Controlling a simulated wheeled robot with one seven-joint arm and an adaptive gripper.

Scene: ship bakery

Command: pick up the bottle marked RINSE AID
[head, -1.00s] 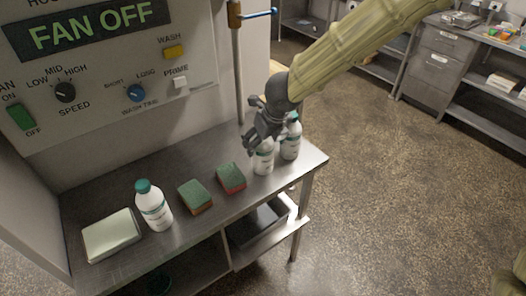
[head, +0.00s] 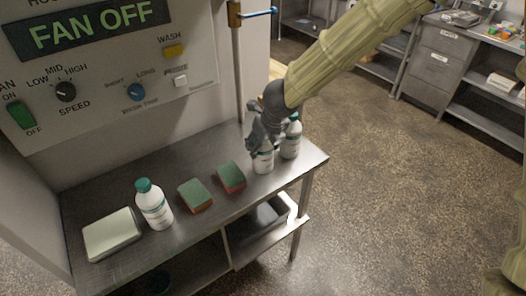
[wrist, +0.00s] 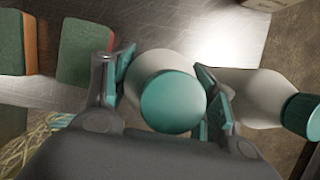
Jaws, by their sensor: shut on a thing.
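Three white bottles with teal caps stand on the steel table; their labels are too small to read, so I cannot tell which is marked RINSE AID. My gripper (head: 262,146) is shut on the middle bottle (head: 263,162), near the table's right end. In the wrist view its teal cap (wrist: 173,102) sits between the two finger pads (wrist: 165,95), and its label is hidden. A second bottle (head: 291,142) stands close on its right; it also shows in the wrist view (wrist: 248,92) beside the right finger. The third bottle (head: 154,207) stands apart at the left.
Two green-topped sponges (head: 195,196) (head: 231,177) lie left of the held bottle. A pale flat block (head: 111,235) lies at the table's left end. The control panel (head: 110,60) rises behind, with a vertical pipe (head: 238,75). Open floor lies to the right.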

